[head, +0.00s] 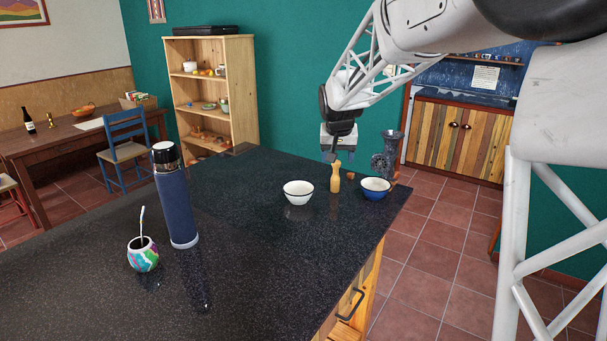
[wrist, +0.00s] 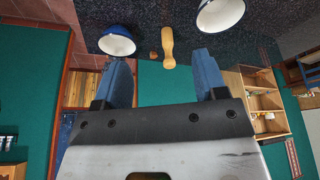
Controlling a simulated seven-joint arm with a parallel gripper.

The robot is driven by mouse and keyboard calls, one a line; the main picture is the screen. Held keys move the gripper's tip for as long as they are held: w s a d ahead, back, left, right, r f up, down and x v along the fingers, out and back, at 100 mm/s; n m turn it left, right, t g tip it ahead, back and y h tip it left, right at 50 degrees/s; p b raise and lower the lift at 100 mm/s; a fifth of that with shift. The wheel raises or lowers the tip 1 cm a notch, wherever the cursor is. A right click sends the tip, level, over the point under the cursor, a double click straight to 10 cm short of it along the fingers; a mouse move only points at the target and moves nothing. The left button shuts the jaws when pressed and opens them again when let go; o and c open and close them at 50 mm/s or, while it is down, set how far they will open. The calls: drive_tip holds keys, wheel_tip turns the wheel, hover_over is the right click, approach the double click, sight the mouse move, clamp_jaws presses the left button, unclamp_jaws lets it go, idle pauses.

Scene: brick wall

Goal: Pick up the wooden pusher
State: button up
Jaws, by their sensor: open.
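The wooden pusher (head: 335,179) is a light, pestle-shaped piece standing upright on the dark countertop, between a white bowl and a blue bowl. My gripper (head: 331,156) is just above and slightly behind it in the head view. In the wrist view the pusher (wrist: 168,48) appears beyond the gap between my two blue fingertips (wrist: 162,58), a little right of the middle. The fingers are apart with nothing between them. I cannot tell the exact distance from fingertips to pusher.
The white bowl (head: 299,192) stands left of the pusher, the blue bowl (head: 375,188) close on its right. A small brown object (head: 350,176) and a dark metal device (head: 385,158) sit behind. A flask (head: 175,200) and a colourful cup (head: 143,255) stand far left; the counter between is clear.

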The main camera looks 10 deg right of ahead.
drive_tip(key=m, duration=0.1)
hover_over(336, 168)
drive_tip(key=s, duration=0.1)
wheel_tip(336, 168, down, 8)
drive_tip(key=shift+a, duration=0.45)
drive_tip(key=shift+f, duration=0.15)
drive_tip(key=shift+x, duration=1.2)
drive_tip(key=shift+d, duration=0.15)
drive_tip(key=shift+x, duration=2.6)
drive_tip(key=shift+w+d, duration=0.1)
drive_tip(key=shift+d, duration=0.05)
drive_tip(key=c, duration=1.1)
drive_tip(key=shift+r, duration=0.2)
